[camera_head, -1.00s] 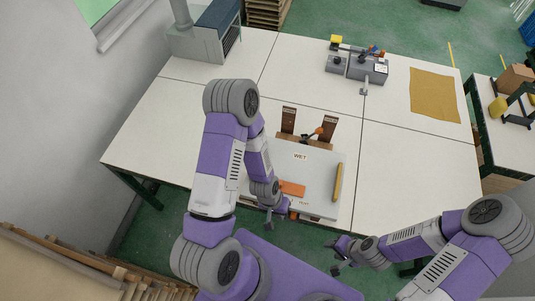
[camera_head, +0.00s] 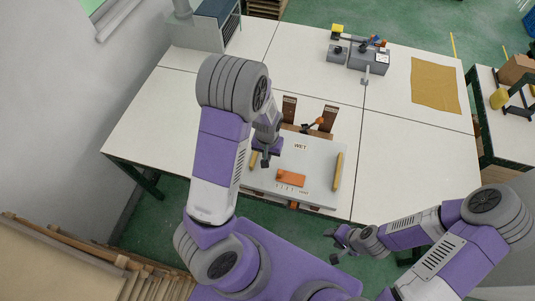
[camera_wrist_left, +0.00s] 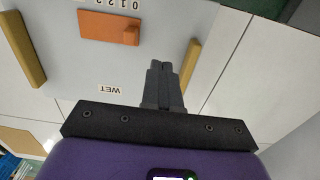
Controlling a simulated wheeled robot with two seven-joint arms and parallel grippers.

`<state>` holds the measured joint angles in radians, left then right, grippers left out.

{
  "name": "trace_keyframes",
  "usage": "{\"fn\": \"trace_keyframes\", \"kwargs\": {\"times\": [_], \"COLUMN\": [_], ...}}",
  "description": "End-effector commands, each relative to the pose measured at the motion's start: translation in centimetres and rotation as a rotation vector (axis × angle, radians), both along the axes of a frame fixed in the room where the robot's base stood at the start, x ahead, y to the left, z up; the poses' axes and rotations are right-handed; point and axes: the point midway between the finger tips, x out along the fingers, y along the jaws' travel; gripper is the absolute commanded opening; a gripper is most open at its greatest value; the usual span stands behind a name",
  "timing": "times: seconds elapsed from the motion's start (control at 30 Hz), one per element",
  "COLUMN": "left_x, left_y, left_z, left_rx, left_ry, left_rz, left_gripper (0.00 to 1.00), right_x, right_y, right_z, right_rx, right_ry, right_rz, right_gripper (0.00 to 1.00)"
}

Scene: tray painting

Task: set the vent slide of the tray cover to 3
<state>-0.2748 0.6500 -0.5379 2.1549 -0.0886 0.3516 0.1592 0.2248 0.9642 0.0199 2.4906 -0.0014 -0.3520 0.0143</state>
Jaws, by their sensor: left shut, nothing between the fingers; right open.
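The tray cover (camera_head: 318,165) is a pale grey panel marked WET on the table's front edge. Its orange vent slide (camera_head: 291,178) lies near the front beside a small printed scale. The left wrist view shows the slide (camera_wrist_left: 105,27) upside down, its raised knob at the right end near the 0. The setting is not clear, as the frame edge cuts the scale (camera_wrist_left: 115,3). My left gripper (camera_head: 265,160) is shut and empty above the cover's left part, behind the slide and apart from it. My right gripper (camera_head: 335,245) is open, in front of the table.
Yellow bars stand along the cover's right side (camera_head: 337,172) and left side (camera_head: 253,161). Behind it are two brown posts (camera_head: 289,109) and an orange-tipped part (camera_head: 320,121). Grey devices (camera_head: 369,61) and a tan cloth (camera_head: 435,86) lie farther back. The table right of the cover is clear.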

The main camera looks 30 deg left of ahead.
Motion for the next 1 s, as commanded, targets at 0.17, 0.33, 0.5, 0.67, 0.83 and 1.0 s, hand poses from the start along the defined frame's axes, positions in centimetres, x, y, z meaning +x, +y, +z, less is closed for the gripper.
{"fn": "trace_keyframes", "kwargs": {"times": [0.17, 0.33, 0.5, 0.67, 0.83, 1.0], "left_x": [0.0, 0.0, 0.0, 0.0, 0.0, 0.0], "left_y": [0.0, 0.0, 0.0, 0.0, 0.0, 0.0], "left_z": [-1.9, -3.2, -4.6, -5.8, -7.2, -8.6], "left_rx": [0.0, 0.0, 0.0, 0.0, 0.0, 0.0], "left_ry": [0.001, 0.001, 0.001, 0.001, 0.0, 0.0], "left_rz": [0.0, 0.0, 0.0, 0.0, 0.0, 0.0], "left_gripper": [0.0, 0.0, 0.0, 0.0, 0.0, 0.0], "right_x": [0.0, 0.0, 0.0, 0.0, 0.0, 0.0], "right_y": [0.0, 0.0, 0.0, 0.0, 0.0, 0.0], "right_z": [-1.6, -2.7, -3.8, -4.9, -6.0, -7.2], "right_rx": [0.0, 0.0, 0.0, 0.0, 0.0, 0.0], "right_ry": [0.0, 0.0, 0.0, 0.0, 0.0, 0.0], "right_rz": [0.0, 0.0, 0.0, 0.0, 0.0, 0.0], "right_gripper": [0.47, 0.47, 0.47, 0.47, 0.47, 0.47]}}
